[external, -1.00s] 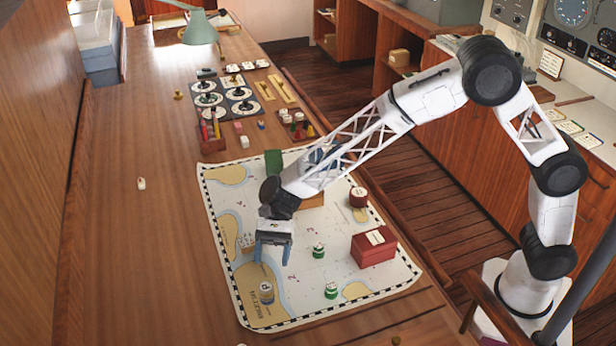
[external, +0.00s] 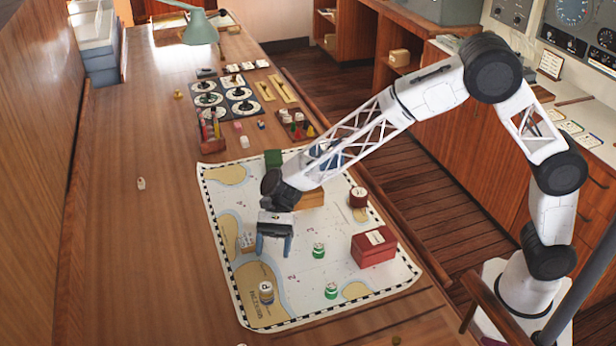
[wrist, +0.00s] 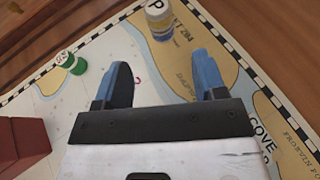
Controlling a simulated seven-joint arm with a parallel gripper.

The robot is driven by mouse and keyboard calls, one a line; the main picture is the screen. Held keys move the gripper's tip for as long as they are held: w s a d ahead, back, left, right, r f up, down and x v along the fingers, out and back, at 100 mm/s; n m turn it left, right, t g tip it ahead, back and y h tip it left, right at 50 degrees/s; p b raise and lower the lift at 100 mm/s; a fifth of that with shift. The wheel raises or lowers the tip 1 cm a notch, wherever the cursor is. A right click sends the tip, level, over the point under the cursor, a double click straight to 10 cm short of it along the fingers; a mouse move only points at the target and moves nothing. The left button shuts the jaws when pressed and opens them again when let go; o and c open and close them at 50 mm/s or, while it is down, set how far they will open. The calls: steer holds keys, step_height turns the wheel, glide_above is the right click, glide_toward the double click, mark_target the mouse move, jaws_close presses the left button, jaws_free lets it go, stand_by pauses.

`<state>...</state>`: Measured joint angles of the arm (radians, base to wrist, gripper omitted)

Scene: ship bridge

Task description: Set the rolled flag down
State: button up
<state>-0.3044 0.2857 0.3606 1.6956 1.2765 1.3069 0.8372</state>
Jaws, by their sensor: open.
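A small upright roll marked "P" (external: 266,292), which looks like the rolled flag, stands on the sandy corner of the chart (external: 222,205). It also shows at the top of the wrist view (wrist: 158,20), with a white top and a yellowish and blue side. My gripper (external: 273,252) is over the chart, behind the roll in the external view and apart from it. In the wrist view my gripper's blue fingers (wrist: 160,75) are spread with nothing between them. The roll stands beyond the fingertips.
Two green-and-white pieces (external: 318,250) (external: 331,290) and a red box (external: 373,248) stand on the chart to the right. The table left of the chart is mostly clear.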

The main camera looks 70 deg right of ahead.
steer(key=s+d+r+n+t+h, duration=0.1)
steer(key=s+d+r+n+h, duration=0.1)
steer(key=s+d+r, duration=0.35)
steer(key=s+d+r+n+t+h, duration=0.1)
steer(key=s+d+r+n+h, duration=0.15)
steer(key=s+d, duration=0.6)
steer(key=s+d+r+n+t+h, duration=0.1)
steer(key=s+d+r+n+h, duration=0.2)
steer(key=s+d, duration=0.4)
steer(key=s+d+n+t+h, duration=0.3)
steer(key=s+d+n+h, duration=0.2)
steer(key=s+d, duration=1.4)
steer(key=s+n, duration=0.1)
steer(key=s, duration=0.2)
steer(key=shift+s+d+r+n+t, duration=0.25)
steer(key=shift+s+r+n+t, duration=0.05)
steer(key=shift+r+n+t, duration=0.1)
steer(key=shift+h, duration=0.25)
stand_by(3.1)
